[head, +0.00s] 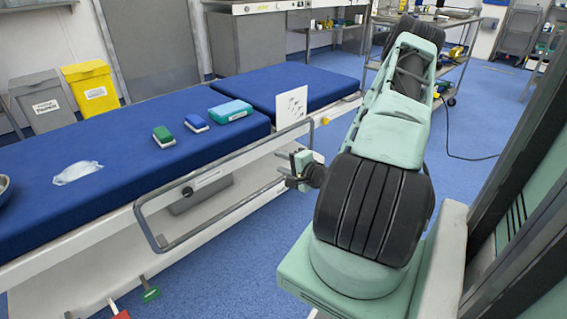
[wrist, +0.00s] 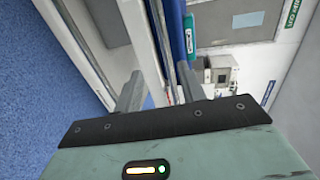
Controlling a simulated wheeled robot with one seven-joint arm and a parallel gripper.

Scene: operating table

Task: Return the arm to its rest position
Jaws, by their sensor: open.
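My arm (head: 395,135) is folded up in the right half of the head view, its dark ribbed joint low and its green links rising above. My gripper (wrist: 160,88) shows in the wrist view with its two grey fingers apart and nothing between them. In the head view, a small dark and green part shows at the left edge of my arm, beside the table rail; the rest there is hidden behind the arm.
The blue operating table (head: 60,220) has a metal side rail (head: 225,215) close to my arm. On it lie a green sponge-like block (head: 163,136), a blue one (head: 197,123), a teal pack (head: 231,111) and a clear bag (head: 77,172). A trolley (head: 455,35) stands behind.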

